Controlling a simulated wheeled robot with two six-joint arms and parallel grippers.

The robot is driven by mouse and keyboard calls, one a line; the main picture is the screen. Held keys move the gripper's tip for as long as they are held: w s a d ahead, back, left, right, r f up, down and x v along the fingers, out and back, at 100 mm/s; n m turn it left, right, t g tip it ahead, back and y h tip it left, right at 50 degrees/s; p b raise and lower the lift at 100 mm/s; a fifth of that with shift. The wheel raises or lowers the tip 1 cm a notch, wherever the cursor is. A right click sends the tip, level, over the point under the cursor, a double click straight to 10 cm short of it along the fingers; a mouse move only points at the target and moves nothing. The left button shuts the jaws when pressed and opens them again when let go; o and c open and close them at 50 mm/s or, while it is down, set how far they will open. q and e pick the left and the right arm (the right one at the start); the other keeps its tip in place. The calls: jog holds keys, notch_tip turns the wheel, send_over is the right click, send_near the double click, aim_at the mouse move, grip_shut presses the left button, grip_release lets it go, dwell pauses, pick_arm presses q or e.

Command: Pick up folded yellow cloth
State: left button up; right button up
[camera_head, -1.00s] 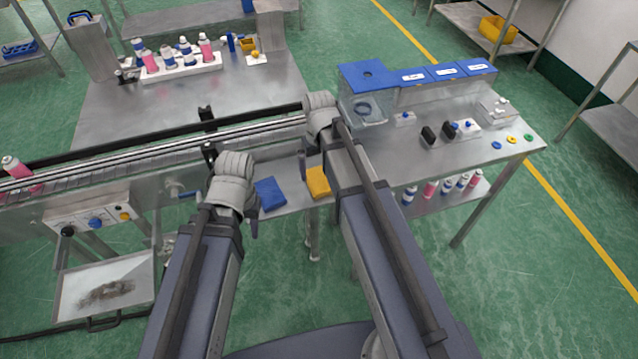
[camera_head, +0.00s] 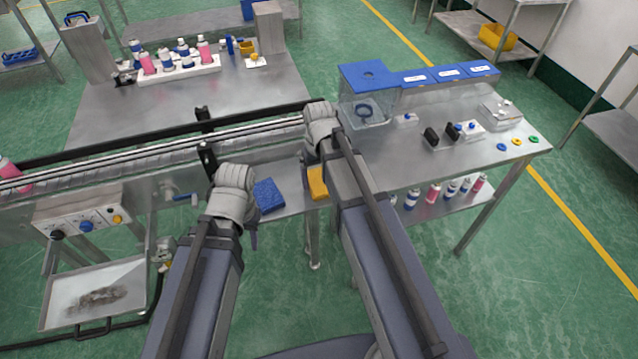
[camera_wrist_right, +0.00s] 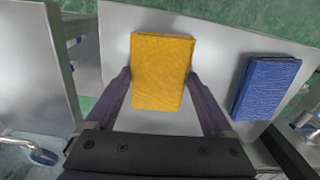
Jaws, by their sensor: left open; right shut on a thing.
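The folded yellow cloth (camera_head: 317,183) is at the front edge of the steel ledge in the head view. In the right wrist view the yellow cloth (camera_wrist_right: 162,62) lies between the two fingers of my right gripper (camera_wrist_right: 159,78), which is shut on it. Whether it is lifted off the metal surface cannot be told. In the head view the right fingers are mostly hidden behind my arm. My left gripper (camera_head: 253,238) is open, left of the cloths, its fingers partly hidden by my wrist.
A folded blue cloth (camera_head: 268,195) lies left of the yellow one; it also shows in the right wrist view (camera_wrist_right: 266,86). A conveyor (camera_head: 110,158) runs behind my left wrist.

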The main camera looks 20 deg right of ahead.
aim_at(319, 181)
jog(key=c, duration=0.4)
notch_tip(319, 181, up, 10)
jog(key=p, duration=1)
jog(key=o, duration=0.8)
jog(key=c, duration=0.6)
notch_tip(319, 181, down, 4)
jog(key=b, duration=0.4)
jog(key=shift+c, duration=0.2)
jog(key=shift+r, duration=0.2)
